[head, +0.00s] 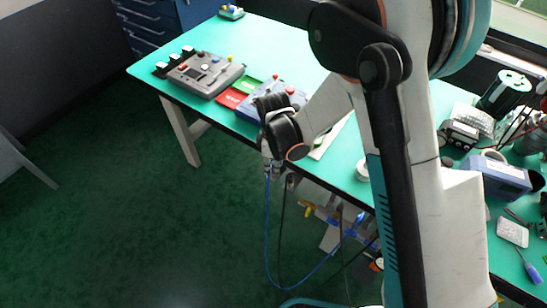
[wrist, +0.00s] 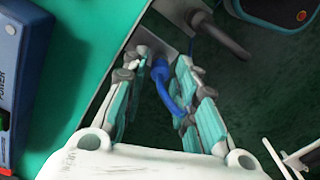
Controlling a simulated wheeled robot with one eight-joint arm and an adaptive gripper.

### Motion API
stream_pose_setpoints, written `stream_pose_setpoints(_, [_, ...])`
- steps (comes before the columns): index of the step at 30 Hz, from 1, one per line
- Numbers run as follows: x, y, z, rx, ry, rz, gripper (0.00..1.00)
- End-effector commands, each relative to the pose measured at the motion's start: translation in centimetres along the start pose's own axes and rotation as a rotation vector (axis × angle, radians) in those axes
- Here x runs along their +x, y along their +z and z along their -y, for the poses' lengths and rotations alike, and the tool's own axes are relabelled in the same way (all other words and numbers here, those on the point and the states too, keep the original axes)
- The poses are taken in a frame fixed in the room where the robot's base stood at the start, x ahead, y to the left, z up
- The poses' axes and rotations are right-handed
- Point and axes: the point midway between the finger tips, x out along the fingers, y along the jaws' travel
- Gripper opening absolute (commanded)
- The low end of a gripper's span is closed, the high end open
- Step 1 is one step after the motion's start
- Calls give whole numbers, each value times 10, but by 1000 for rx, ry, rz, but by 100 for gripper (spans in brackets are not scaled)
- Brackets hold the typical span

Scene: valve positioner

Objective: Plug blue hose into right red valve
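The blue hose (head: 268,215) hangs below the table's front edge and curves down to the right in the head view. In the wrist view its blue end fitting (wrist: 160,72) lies between the fingers of my gripper (wrist: 164,62), next to a grey plate (wrist: 155,38). The fingers stand apart, with a gap visible beside the fitting, so my gripper is open around it. In the head view my gripper (head: 272,168) is small, just off the table edge. I cannot make out the right red valve; my arm covers part of the area under the table.
A dark hose or rod (wrist: 222,38) is close to the right finger. The green table (head: 272,50) carries a grey control box (head: 205,75) and a blue box (head: 250,108). Yellow-handled fittings (head: 308,211) are under the table. Open floor lies at left.

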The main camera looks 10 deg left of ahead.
Motion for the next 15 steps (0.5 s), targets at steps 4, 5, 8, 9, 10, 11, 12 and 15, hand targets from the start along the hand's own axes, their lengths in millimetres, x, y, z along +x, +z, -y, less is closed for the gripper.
stream_pose_setpoints(4, [18,0,0,0,0,0,27])
stream_pose_setpoints(5, [21,0,0,0,0,0,27])
stream_pose_setpoints(8, [25,0,0,0,0,0,27])
stream_pose_setpoints(9, [26,0,0,0,0,0,27])
stream_pose_setpoints(10, [27,0,0,0,0,0,27])
stream_pose_setpoints(11, [27,0,0,0,0,0,27])
stream_pose_setpoints(12, [27,0,0,0,0,0,27])
stream_pose_setpoints(15, [27,0,0,0,0,0,27])
